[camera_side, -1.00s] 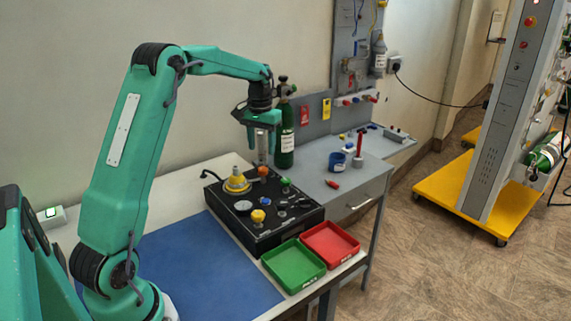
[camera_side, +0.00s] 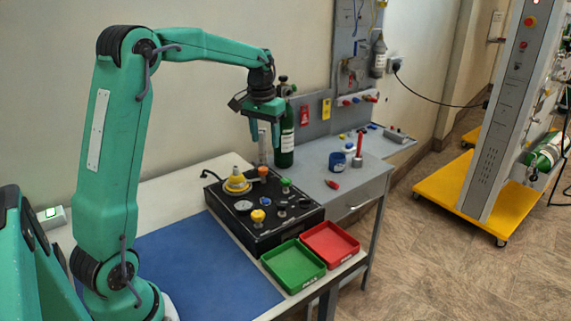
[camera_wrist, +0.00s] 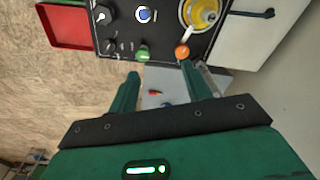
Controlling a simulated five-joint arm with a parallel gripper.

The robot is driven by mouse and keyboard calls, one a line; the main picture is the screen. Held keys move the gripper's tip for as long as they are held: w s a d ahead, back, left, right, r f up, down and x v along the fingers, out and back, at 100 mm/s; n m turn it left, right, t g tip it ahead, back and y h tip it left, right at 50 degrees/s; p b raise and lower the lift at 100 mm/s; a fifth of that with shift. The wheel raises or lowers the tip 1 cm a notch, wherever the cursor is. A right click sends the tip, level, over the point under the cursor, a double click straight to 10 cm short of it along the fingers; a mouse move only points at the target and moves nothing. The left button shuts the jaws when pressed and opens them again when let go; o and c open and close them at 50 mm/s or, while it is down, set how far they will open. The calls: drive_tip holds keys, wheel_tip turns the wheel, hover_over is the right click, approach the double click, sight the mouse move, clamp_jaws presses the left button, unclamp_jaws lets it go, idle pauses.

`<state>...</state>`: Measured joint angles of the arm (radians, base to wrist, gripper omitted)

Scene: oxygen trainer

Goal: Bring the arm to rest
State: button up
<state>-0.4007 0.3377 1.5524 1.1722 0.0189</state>
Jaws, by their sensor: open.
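My green arm is raised over the table in the side view. My gripper (camera_side: 265,133) is above the far part of the black panel box (camera_side: 250,236), with its fingers pointing down. In the wrist view my gripper (camera_wrist: 162,85) has its two fingers spread apart with nothing between them. The panel box carries a yellow round fitting (camera_side: 237,184), an orange knob (camera_side: 263,171), a green knob (camera_side: 286,183) and a yellow knob (camera_side: 257,216). The gripper touches none of these knobs.
A green tray (camera_side: 293,284) and a red tray (camera_side: 330,257) lie in front of the box. A dark green cylinder (camera_side: 285,145) stands behind it, close to the gripper in the picture. A blue mat (camera_side: 190,275) lies clear. A grey side bench (camera_side: 375,169) holds small items.

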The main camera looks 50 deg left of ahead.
drive_tip(key=s+d+r+m+t, duration=0.2)
drive_tip(key=s+d+m+t, duration=0.2)
drive_tip(key=s+d, duration=1.5)
drive_tip(key=s, duration=0.3)
drive_tip(key=shift+s+r+t, duration=0.25)
drive_tip(key=shift+r+t, duration=0.05)
drive_tip(key=shift+r, duration=0.05)
drive_tip(key=shift+o, duration=0.3)
drive_tip(key=shift+m, duration=0.3)
